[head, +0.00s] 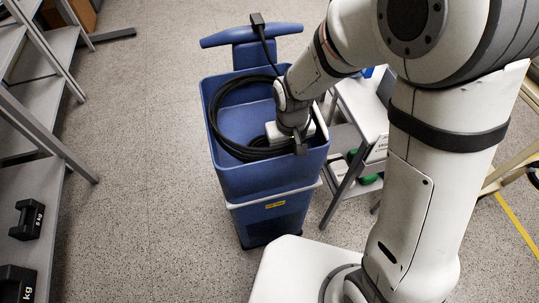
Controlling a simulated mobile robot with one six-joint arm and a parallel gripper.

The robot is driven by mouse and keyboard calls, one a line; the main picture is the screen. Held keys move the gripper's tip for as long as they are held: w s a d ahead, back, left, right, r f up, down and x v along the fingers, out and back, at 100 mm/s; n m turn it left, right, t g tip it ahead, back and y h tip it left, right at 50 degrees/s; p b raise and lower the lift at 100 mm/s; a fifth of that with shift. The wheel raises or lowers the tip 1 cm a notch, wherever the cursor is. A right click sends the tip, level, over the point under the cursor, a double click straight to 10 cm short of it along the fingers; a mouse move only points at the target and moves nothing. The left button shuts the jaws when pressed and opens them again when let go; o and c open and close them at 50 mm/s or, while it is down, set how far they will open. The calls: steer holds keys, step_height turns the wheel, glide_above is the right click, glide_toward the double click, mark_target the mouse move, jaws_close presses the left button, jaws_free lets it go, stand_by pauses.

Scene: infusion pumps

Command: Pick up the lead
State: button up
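The lead is a black cable (214,116) coiled inside the blue bin of a cart (262,182). One stretch of it rises over the bin's back wall to a black plug (257,20) at the cart's blue handle. My gripper (297,146) reaches down into the right front part of the bin, beside the coil's right side. A dark finger part shows near the bin's front wall. The gripper body hides most of the fingers and part of the coil, so I cannot tell whether it touches the lead or is open or shut.
A small white table (362,110) stands close to the cart's right side, with green items (366,180) on its lower shelf. Grey shelving (35,110) with black weights (27,220) is at the left. Open speckled floor (140,170) lies between shelving and cart.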

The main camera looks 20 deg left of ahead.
jaws_close()
stand_by(0.6)
